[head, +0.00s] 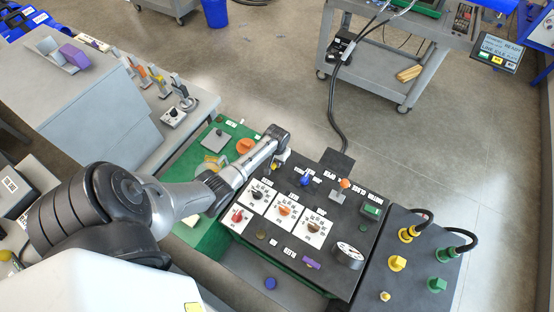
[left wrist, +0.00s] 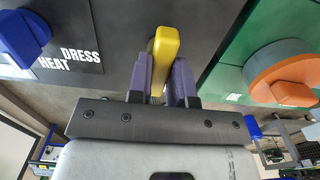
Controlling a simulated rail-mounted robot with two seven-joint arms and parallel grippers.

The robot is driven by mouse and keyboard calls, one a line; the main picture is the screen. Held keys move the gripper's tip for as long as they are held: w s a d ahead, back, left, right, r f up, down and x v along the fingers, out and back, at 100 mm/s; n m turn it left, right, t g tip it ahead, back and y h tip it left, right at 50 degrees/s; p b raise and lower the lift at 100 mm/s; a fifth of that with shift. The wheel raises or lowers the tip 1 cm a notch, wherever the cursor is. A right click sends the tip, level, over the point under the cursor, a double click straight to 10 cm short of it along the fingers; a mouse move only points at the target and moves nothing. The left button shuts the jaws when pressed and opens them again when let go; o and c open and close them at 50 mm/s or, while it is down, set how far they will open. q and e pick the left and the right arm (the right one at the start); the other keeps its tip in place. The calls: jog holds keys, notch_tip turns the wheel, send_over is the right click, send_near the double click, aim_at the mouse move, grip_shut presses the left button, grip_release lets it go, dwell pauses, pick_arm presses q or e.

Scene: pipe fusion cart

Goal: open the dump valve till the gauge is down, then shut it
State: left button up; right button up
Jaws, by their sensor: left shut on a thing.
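My left gripper (head: 279,158) reaches in from the left over the back left part of the black control panel. In the left wrist view its purple fingers (left wrist: 161,80) are shut on a yellow handle (left wrist: 164,48), one finger on each side. In the head view the arm mostly hides this handle, and no label for it can be read, so I cannot confirm it is the dump valve. My right gripper is not in view.
A blue knob (head: 306,180) stands right of the gripper, by DRESS and HEAT lettering. An orange knob (head: 246,146) is on the green panel to the left. Dial plates (head: 285,211), an orange-tipped lever (head: 345,184) and a purple handle (head: 312,263) also crowd the panel.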

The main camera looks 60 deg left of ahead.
pick_arm(q)
grip_shut()
jog(key=shift+r+n+p, duration=0.2)
jog(key=shift+n+p, duration=0.2)
jog(key=shift+p, duration=0.25)
jog(key=shift+f, duration=0.15)
jog(key=o, duration=0.8)
grip_release()
jog(key=shift+c, duration=0.2)
jog(key=shift+r, duration=0.4)
notch_tip(320, 180, up, 13)
jog(key=p, duration=0.2)
